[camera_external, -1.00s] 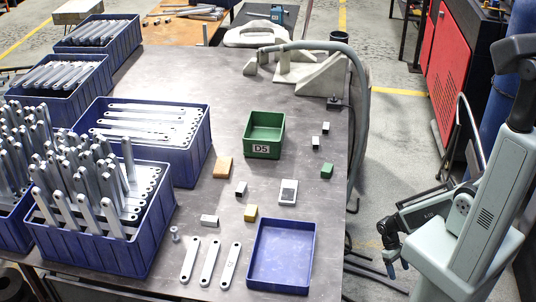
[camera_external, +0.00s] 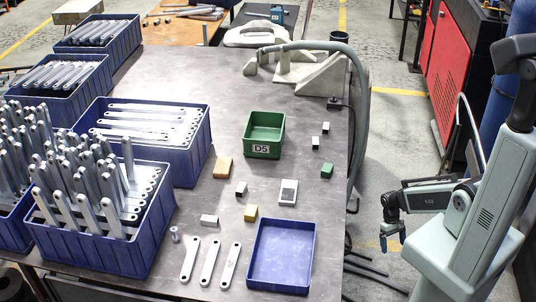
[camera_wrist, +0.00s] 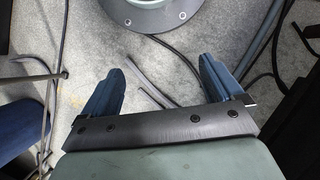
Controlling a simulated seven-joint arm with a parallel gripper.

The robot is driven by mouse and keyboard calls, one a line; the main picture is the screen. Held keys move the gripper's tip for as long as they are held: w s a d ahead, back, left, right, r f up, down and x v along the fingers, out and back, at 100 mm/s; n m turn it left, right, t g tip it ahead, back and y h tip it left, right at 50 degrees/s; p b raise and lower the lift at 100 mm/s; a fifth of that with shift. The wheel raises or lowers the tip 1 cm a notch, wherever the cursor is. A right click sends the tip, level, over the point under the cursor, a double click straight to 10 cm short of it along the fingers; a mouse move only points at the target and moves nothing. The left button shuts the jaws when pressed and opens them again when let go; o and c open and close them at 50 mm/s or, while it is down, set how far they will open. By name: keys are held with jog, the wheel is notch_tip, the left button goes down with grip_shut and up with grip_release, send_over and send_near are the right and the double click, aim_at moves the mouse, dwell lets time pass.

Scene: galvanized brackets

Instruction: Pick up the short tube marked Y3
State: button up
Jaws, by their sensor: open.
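Several short tubes lie apart on the grey table (camera_external: 190,80). Grey-silver ones are at the back right (camera_external: 326,127), just in front of that one (camera_external: 315,142), near the middle (camera_external: 241,188) and at the front (camera_external: 209,221). My gripper (camera_external: 391,240) hangs off the table's right side, over the floor. In the wrist view its two blue fingers (camera_wrist: 157,82) are spread apart with nothing between them.
A green bin marked D5 (camera_external: 261,151) and an empty blue tray (camera_external: 256,250) stand on the table. Blue crates of metal bars (camera_external: 110,245) fill the left. A grey hose (camera_external: 362,110) arches along the right edge. Flat bars (camera_external: 210,262) lie in front.

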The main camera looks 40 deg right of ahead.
jog(key=w+d+r+m+t, duration=0.1)
jog(key=w+d+r, duration=0.15)
jog(key=w, duration=0.35)
jog(key=w+d+r+m+t+y, duration=0.1)
jog(key=w+d+r, duration=0.1)
jog(key=w+d, duration=0.25)
jog(key=w+d+r+m+t, duration=0.1)
jog(key=w+d+r+t, duration=0.15)
jog(key=w, duration=0.35)
jog(key=n+t+y, duration=0.7)
jog(key=n+t, duration=0.3)
jog(key=n, duration=0.4)
send_near(328, 126)
jog(key=x, duration=0.4)
jog(key=shift+w+r, duration=0.1)
jog(key=shift+w, duration=0.55)
jog(key=shift+s+f+x, duration=0.15)
jog(key=shift+x, duration=1.4)
jog(key=shift+s+f+x, duration=0.1)
jog(key=shift+x, duration=1.4)
jog(key=shift+a, duration=0.1)
